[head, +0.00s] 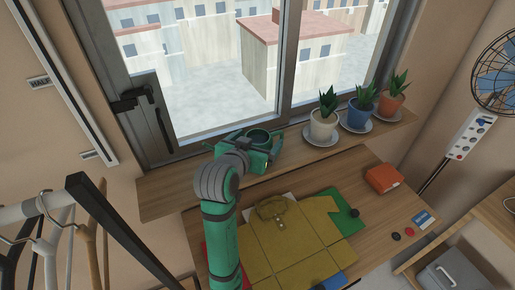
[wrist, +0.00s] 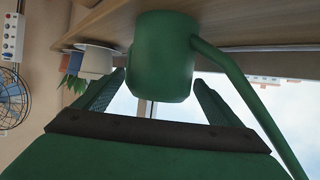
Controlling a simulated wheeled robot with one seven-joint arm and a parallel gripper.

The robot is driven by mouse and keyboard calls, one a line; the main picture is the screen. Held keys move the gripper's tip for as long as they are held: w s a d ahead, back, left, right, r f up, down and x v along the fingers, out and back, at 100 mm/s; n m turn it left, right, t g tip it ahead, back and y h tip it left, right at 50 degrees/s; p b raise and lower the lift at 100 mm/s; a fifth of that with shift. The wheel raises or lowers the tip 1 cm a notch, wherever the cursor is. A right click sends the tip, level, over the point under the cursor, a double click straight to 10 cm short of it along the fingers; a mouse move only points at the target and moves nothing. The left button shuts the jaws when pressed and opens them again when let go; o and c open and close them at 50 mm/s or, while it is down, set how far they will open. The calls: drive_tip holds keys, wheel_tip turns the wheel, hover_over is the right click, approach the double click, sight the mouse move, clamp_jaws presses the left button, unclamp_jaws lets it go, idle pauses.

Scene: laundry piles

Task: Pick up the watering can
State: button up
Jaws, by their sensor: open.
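The green watering can (head: 259,136) stands on the wooden window sill, mostly hidden behind my gripper in the head view. In the wrist view, which is upside down, the can's round body (wrist: 165,50) fills the middle, with a long thin green spout or handle running down the right side. My gripper (wrist: 160,82) is open, with one finger on each side of the can's body. No clear contact between fingers and can shows.
Potted plants in white (head: 322,126), blue (head: 357,115) and orange (head: 390,104) pots stand on saucers along the sill to the right. A folded mustard shirt (head: 290,240) lies on the table below. The window is behind the sill.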

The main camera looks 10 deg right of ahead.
drive_tip(key=c, duration=1.3)
drive_tip(key=shift+c, duration=0.7)
drive_tip(key=shift+r, duration=0.15)
